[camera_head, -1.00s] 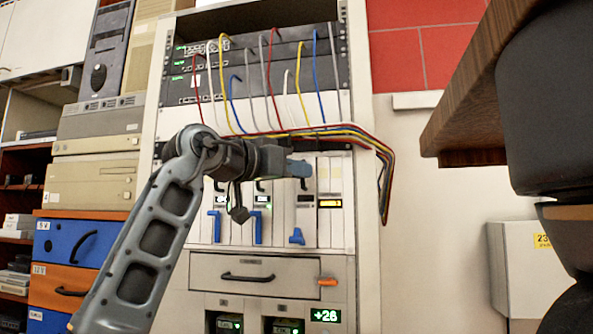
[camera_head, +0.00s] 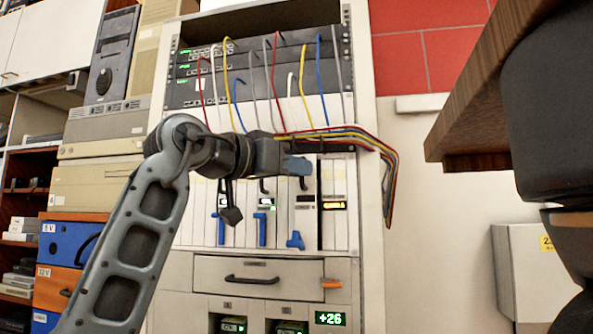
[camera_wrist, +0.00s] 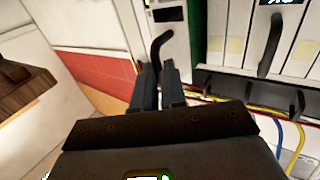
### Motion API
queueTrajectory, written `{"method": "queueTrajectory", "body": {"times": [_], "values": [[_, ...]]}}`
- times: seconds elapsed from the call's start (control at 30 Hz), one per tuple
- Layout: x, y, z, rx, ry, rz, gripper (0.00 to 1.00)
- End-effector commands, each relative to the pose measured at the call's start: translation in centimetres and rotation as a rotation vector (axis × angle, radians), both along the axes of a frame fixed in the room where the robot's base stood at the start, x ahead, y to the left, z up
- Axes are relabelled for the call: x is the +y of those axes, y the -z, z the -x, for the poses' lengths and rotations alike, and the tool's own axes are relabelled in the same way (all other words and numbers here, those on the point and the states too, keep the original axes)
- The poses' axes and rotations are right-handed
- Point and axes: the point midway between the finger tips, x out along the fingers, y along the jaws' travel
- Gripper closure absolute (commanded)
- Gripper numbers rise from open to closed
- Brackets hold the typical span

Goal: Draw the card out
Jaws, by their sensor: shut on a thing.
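The card (camera_head: 305,222) is a pale upright module in the rack's card row, with a blue latch (camera_head: 295,240) low on its face. My gripper (camera_head: 298,166) is at its upper end, in front of the rack. In the wrist view my gripper's two dark fingers (camera_wrist: 159,88) are shut on the card's black hooked handle (camera_wrist: 161,45). The card's face shows in the wrist view (camera_wrist: 171,52). A green board side (camera_wrist: 198,30) shows beside the face, so the card stands out from its neighbours. The fingers hide the grasped end of the handle.
Neighbouring cards with blue latches (camera_head: 262,228) stand to the left; an amber-lit module (camera_head: 333,228) stands to the right. Coloured cables (camera_head: 340,133) run just above and behind my gripper and hang down at the right. A drawer (camera_head: 228,268) lies below. A wooden shelf edge (camera_head: 475,162) juts in at right.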

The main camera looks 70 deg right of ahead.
Motion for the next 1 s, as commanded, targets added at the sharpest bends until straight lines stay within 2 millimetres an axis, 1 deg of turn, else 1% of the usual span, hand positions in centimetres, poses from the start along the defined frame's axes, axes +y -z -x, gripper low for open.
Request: {"method": "queueTrajectory", "body": {"times": [0.03, 0.07, 0.2, 0.3, 0.53, 0.63, 1.0], "values": [[0.0, -0.1, 0.0, -0.001, 0.0, 0.003, 1.0], [0.0, -0.1, 0.0, -0.001, 0.0, 0.003, 0.86], [0.0, -0.1, 0.0, 0.0, 0.0, 0.001, 0.73], [0.0, 0.0, 0.0, 0.0, 0.0, 0.001, 0.65], [0.0, 0.0, 0.0, 0.0, 0.0, 0.001, 0.65], [0.6, 0.1, -0.4, 0.001, -0.001, 0.002, 0.65], [5.5, 0.1, -3.1, 0.001, -0.001, 0.0, 0.65]]}}
